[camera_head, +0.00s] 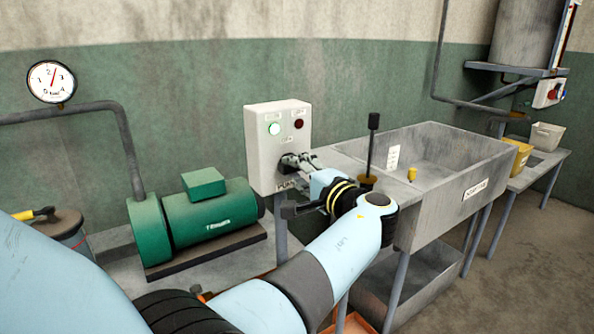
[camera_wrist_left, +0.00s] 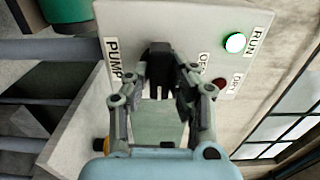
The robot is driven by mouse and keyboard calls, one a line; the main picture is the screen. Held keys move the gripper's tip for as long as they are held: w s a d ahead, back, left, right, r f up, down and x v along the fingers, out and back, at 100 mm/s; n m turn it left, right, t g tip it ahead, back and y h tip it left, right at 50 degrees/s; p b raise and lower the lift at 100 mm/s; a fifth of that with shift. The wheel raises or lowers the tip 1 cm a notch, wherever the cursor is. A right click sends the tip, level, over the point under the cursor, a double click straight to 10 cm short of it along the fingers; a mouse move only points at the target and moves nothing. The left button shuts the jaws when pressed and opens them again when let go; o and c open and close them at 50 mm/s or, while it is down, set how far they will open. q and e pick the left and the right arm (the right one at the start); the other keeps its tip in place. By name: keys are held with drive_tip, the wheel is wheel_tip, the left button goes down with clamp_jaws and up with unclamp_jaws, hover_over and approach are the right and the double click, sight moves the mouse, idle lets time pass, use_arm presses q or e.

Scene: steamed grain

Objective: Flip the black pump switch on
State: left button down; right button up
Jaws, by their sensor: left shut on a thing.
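The white control box (camera_head: 278,150) stands beside the trough, with a PUMP label low on its front. The black pump switch (camera_wrist_left: 158,60) is on the box face and sits between the fingers of my left gripper (camera_wrist_left: 160,85). That gripper is shut on the switch; in the head view the gripper (camera_head: 296,164) reaches the lower front of the box and hides most of the switch. The green RUN lamp (camera_head: 274,129) is brightly lit, and it also shows lit in the wrist view (camera_wrist_left: 235,43). The red lamp (camera_head: 299,124) is dark. My right gripper is not in view.
A green motor pump (camera_head: 212,215) with a pipe and gauge (camera_head: 51,82) is left of the box. A grey trough (camera_head: 460,165) stands to the right, with a black-handled upright lever (camera_head: 371,145) near it. A bench with small tubs (camera_head: 546,136) is farther right.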

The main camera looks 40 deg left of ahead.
use_arm(q)
drive_tip(key=shift+f, duration=0.1)
drive_tip(key=c, duration=1.2)
unclamp_jaws()
drive_tip(key=shift+c, duration=0.2)
drive_tip(key=shift+o, duration=0.4)
